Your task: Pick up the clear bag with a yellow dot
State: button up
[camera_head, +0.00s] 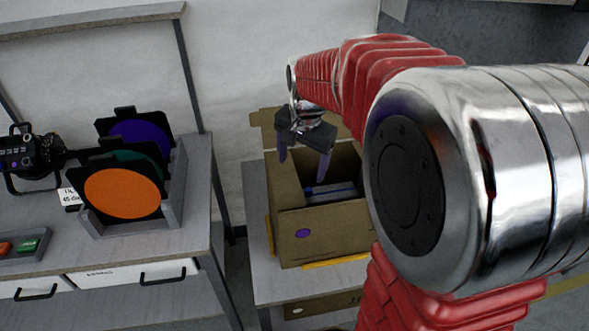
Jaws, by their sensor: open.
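My gripper (302,168) hangs above the open top of a cardboard box (330,230) with its two dark fingers spread apart and pointing down. Nothing shows between the fingers. The box has a purple dot on its front wall and its flaps stand open. A pale, greyish item with a blue edge (335,190) lies inside the box, partly hidden by the walls. I cannot tell whether it is a clear bag. No yellow dot shows in this view.
The box stands on a grey table (255,195) with yellow strips around its base. At left, a workbench (195,215) carries a rack (172,190) of coloured filter frames, a black lamp (28,155) and a small tray (20,247). My arm covers the right side.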

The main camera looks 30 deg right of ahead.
jog(key=w+d+f+m+g, duration=0.1)
jog(key=w+d+f+m, duration=0.45)
jog(key=d+f, duration=0.2)
jog(key=m+g, duration=0.1)
jog(key=m, duration=0.3)
send_over(329, 191)
jog(key=shift+n+y, duration=0.25)
jog(key=shift+y, duration=0.05)
notch_tip(329, 191, down, 9)
jog(key=shift+w+f, duration=0.1)
notch_tip(329, 191, down, 9)
jog(key=shift+r, duration=0.2)
jog(key=shift+s+a+f, duration=0.1)
jog(key=shift+s+f, duration=0.1)
jog(key=shift+f, duration=1.1)
jog(key=shift+s+f, duration=0.15)
jog(key=shift+f, duration=1.15)
jog(key=shift+c, duration=0.4)
